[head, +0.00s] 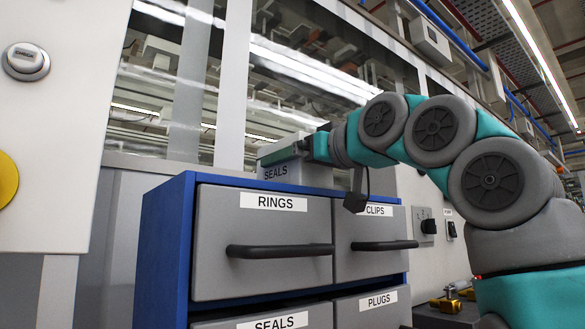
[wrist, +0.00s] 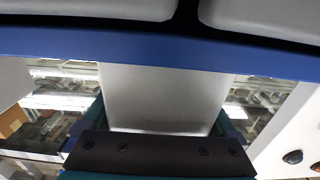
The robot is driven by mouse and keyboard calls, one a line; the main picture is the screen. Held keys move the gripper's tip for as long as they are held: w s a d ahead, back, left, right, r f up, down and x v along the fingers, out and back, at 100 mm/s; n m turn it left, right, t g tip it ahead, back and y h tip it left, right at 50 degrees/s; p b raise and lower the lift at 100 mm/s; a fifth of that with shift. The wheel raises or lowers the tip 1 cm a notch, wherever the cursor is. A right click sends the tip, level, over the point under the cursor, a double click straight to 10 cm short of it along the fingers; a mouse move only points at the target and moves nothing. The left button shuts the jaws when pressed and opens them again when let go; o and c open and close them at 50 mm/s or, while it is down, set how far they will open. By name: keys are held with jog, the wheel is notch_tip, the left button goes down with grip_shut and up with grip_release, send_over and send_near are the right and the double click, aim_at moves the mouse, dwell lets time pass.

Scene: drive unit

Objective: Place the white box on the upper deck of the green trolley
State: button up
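The white box (head: 300,172), pale grey-white with a SEALS label, is at the top of the blue drawer cabinet (head: 165,250) in the head view. My gripper (head: 290,152) reaches it from the right, with a teal finger along its upper side. In the wrist view the box (wrist: 165,95) fills the space between my gripper's fingers (wrist: 162,118), which lie against both its sides. The box's underside is hidden, so I cannot tell whether it rests on the cabinet or is just above it. The green trolley is not in view.
The cabinet has grey drawers labelled RINGS (head: 262,240), CLIPS (head: 372,235), SEALS and PLUGS, with protruding dark handles. A glazed wall panel (head: 300,95) stands behind. A control box with a switch (head: 428,226) is at right. Small yellow parts (head: 447,303) lie at lower right.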

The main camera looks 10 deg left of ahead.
aim_at(292, 142)
grip_shut()
dwell(0.6)
jog(key=shift+r, duration=0.15)
jog(key=shift+r+p, duration=0.9)
jog(key=shift+p, duration=0.05)
notch_tip(292, 142, up, 2)
jog(key=shift+p, duration=0.95)
jog(key=s+d+b, duration=0.1)
jog(key=s+d, duration=0.3)
jog(key=s, duration=0.3)
jog(key=s+d+r+b, duration=0.1)
jog(key=s+d+b, duration=0.1)
jog(key=s+d, duration=0.2)
jog(key=shift+s+b, duration=0.3)
jog(key=shift+s, duration=1.15)
jog(key=shift+d, duration=0.15)
